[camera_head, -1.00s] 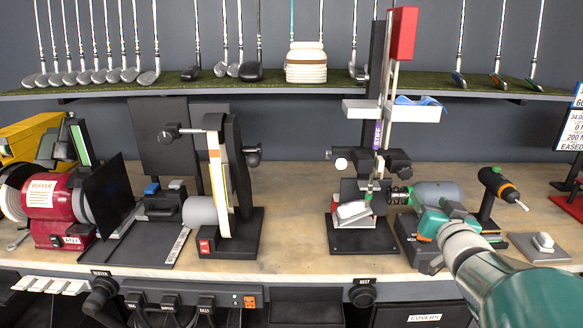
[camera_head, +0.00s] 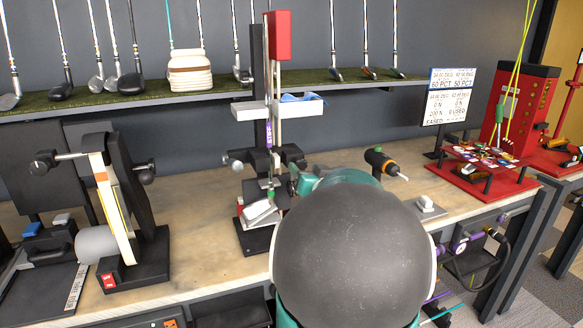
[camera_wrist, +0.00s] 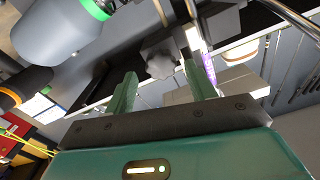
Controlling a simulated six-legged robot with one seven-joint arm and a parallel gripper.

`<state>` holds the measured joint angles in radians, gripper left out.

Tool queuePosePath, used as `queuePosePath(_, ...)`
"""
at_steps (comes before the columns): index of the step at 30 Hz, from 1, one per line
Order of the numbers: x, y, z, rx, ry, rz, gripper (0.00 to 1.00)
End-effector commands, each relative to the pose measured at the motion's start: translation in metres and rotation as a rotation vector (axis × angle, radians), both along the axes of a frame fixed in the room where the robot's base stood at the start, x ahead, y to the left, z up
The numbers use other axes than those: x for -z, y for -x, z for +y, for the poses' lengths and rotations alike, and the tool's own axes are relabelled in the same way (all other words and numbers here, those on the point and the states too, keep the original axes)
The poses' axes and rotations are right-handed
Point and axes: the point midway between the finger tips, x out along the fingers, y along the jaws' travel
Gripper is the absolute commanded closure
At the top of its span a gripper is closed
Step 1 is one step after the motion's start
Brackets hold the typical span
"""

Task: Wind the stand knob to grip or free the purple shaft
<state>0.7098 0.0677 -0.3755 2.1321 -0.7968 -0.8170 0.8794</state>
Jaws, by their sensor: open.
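The stand (camera_head: 258,238) stands on the bench in the head view, with a dark clamp across its post. The purple shaft (camera_head: 268,133) is upright at the clamp; its purple part also shows in the wrist view (camera_wrist: 208,66). A grey lobed knob (camera_wrist: 160,58) is in the wrist view, beyond and roughly between my fingertips, with no clear contact. My gripper (camera_wrist: 159,72) is open, with its two green fingers apart and nothing held. In the head view my arm hides most of the gripper, close to the stand's right side.
A belt machine (camera_head: 125,215) stands left of the stand. An orange-and-black tool (camera_head: 382,162) and a small grey block (camera_head: 428,205) are to the right. A shelf of clubs (camera_head: 120,95) runs behind. A red rack (camera_head: 480,178) is far right.

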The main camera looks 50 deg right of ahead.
Motion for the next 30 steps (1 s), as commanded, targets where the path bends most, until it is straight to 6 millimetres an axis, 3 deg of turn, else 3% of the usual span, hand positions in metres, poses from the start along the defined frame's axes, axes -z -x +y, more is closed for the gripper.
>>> queuePosePath(6, 0.0, -0.02, -0.01, 0.0, 0.0, 0.0, 0.45)
queuePosePath(15, 0.0, -0.022, -0.01, 0.0, 0.0, 0.0, 0.45)
queuePosePath(22, 0.0, -0.022, -0.01, 0.0, 0.0, 0.0, 0.89)
queuePosePath(30, 0.0, -0.022, -0.01, 0.0, 0.015, 0.009, 0.89)
